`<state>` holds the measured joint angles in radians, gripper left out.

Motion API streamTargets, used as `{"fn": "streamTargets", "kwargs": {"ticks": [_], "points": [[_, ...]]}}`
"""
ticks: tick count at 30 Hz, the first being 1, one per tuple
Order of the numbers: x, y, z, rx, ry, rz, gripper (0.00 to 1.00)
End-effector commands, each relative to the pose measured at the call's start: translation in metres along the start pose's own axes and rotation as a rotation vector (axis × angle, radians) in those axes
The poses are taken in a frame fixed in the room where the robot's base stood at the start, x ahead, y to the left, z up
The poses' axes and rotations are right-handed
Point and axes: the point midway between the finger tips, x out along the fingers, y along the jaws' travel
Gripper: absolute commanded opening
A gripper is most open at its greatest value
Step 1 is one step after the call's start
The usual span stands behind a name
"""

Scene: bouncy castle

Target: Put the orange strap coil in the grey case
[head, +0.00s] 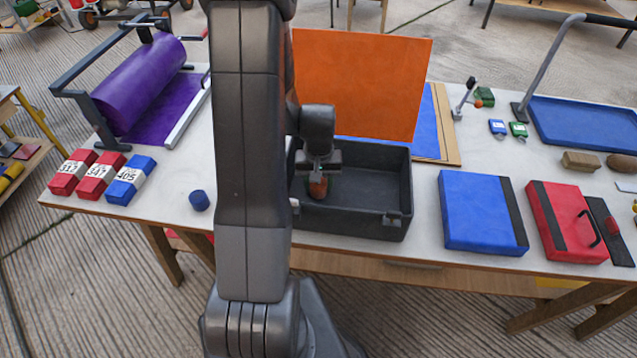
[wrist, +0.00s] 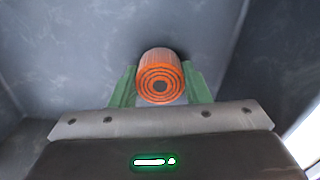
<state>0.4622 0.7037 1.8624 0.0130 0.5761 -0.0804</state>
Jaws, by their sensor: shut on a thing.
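The orange strap coil (head: 318,187) is held in my gripper (head: 319,178), inside the walls of the open grey case (head: 385,220) on the table. In the wrist view the coil (wrist: 160,78) shows its spiral end between the two green fingertips of my gripper (wrist: 160,90), which are shut on it. Grey case walls and floor (wrist: 75,60) surround it there. I cannot tell whether the coil touches the case floor. My arm hides the left part of the case in the head view.
A large orange panel (head: 360,85) stands upright behind the case. A blue case (head: 478,215) and a red case (head: 565,225) lie to the right. A small blue cylinder (head: 199,201) and numbered boxes (head: 128,178) lie to the left, before a purple roll (head: 140,82).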

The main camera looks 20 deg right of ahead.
Motion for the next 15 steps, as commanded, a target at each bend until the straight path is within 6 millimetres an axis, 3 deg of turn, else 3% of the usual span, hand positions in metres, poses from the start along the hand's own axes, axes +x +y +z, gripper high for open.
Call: {"fn": "streamTargets", "kwargs": {"ticks": [11,12,15], "points": [[0.0053,0.0001,-0.0002,0.0,0.001,0.0,0.18],[0.0044,0.0001,-0.0002,0.0,0.001,0.0,0.46],[0.0038,0.0,-0.0001,0.0,0.001,0.0,0.64]]}}
